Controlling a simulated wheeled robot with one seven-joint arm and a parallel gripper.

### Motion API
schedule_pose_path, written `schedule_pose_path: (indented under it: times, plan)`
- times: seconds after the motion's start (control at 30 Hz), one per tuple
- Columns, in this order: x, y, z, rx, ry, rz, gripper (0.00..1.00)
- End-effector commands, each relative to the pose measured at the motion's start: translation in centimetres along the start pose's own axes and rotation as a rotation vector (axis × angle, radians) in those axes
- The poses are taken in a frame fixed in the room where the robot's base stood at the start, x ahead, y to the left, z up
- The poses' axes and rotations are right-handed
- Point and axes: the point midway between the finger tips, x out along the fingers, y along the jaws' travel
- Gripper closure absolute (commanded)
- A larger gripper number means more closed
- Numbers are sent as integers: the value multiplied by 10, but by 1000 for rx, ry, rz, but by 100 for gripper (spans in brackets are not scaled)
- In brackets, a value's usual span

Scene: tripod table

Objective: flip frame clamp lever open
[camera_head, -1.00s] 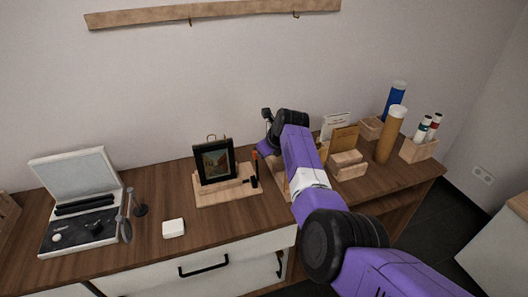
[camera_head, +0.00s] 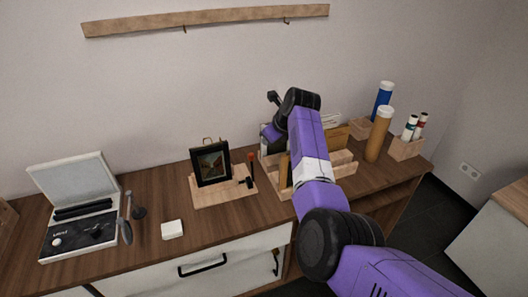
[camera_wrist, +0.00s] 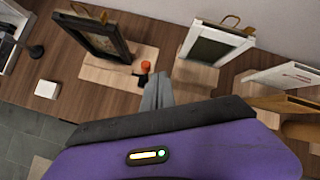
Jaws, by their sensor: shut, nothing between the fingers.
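A black picture frame (camera_head: 211,163) stands on a light wooden base (camera_head: 212,198) on the table. It also shows in the wrist view (camera_wrist: 98,38). At the base's right end is a black clamp (camera_head: 246,183) with a red-tipped lever (camera_head: 251,157) that stands roughly upright. In the wrist view the red tip (camera_wrist: 145,66) is just beyond and slightly left of my fingertips. My gripper (camera_wrist: 158,84) is shut and empty, close to the lever; contact cannot be told. In the head view my arm hides the fingers.
A white frame (camera_wrist: 215,46) on its own wooden base stands right of the clamp, with wooden card holders beyond. A cardboard tube (camera_head: 379,134) and blue tube (camera_head: 382,98) stand at the right. An open case (camera_head: 78,240) and white box (camera_head: 172,229) are at the left.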

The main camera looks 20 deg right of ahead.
Motion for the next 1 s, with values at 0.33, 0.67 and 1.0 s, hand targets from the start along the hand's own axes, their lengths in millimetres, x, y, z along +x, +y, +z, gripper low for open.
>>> schedule_pose_path:
  times: [0.33,0.67,1.0]
  plan:
    - [-24,-9,14,1,3,1,100]
    - [-25,-9,15,1,4,1,100]
    - [-25,-17,22,-141,-23,-34,100]
